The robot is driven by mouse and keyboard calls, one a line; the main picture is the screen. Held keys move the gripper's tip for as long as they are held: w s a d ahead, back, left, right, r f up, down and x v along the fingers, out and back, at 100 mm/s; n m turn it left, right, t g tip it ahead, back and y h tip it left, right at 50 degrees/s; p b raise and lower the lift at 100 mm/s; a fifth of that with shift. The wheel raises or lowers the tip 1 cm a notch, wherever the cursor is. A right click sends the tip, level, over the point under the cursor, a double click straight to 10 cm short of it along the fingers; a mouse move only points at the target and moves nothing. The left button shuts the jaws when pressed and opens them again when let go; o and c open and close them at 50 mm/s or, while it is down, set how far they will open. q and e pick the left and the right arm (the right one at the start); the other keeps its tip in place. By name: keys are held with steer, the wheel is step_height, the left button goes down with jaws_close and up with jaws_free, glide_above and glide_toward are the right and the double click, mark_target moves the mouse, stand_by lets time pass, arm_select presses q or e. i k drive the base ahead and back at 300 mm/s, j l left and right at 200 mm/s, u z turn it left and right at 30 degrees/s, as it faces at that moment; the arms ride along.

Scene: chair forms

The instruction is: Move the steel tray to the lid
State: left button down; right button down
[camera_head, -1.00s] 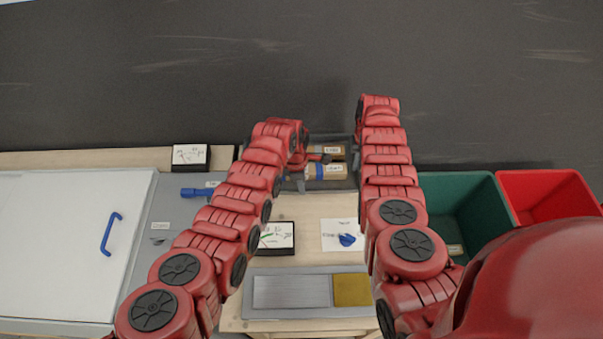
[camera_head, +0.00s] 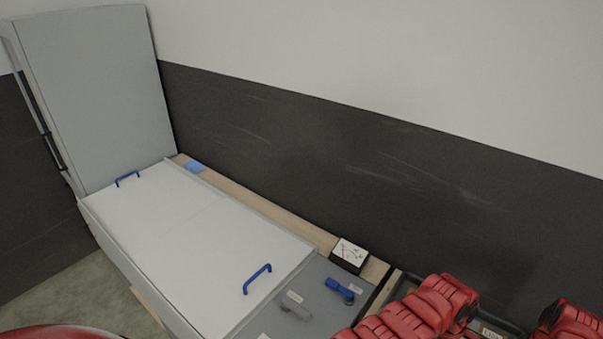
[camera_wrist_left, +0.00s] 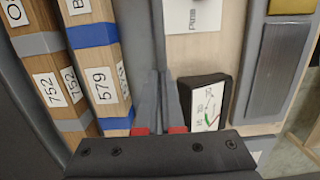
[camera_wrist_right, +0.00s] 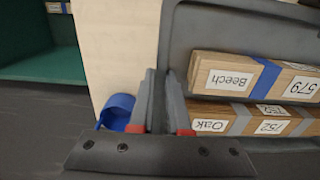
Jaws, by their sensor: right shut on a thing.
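The grey steel tray holds labelled wooden bars. In the left wrist view its rim wall (camera_wrist_left: 139,50) runs beside the bars; in the right wrist view its wall (camera_wrist_right: 205,28) encloses them. My right gripper (camera_wrist_right: 163,98) is shut at the tray's edge, a finger on each side of the rim. My left gripper (camera_wrist_left: 158,98) is at the opposite rim, its fingers close together; whether they pinch it is unclear. In the head view the tray is mostly cut off at the lower right. A white lid-like panel (camera_head: 195,225) with two blue handles lies flat at the left.
A grey surface (camera_head: 315,290) with a blue tool (camera_head: 340,290) lies between panel and arms. A tall grey panel (camera_head: 85,95) rises at the far left. A blue cup-like thing (camera_wrist_right: 116,111) is beside my right gripper.

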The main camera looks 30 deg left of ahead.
mark_target(213, 247)
steer(key=k+j+u, duration=0.1)
steer(key=k+u, duration=0.2)
steer(key=k, duration=0.15)
steer(key=u, duration=2.5)
steer(key=i+l+u, duration=0.15)
steer(key=i, duration=0.3)
steer(key=i+l+u, duration=0.2)
steer(key=i+l, duration=0.35)
steer(key=i, duration=0.45)
steer(key=i+l, duration=0.15)
steer(key=i, duration=0.5)
steer(key=i+z, duration=0.3)
steer(key=i+j+z, duration=0.15)
steer(key=i+z, duration=0.25)
steer(key=z, duration=2.45)
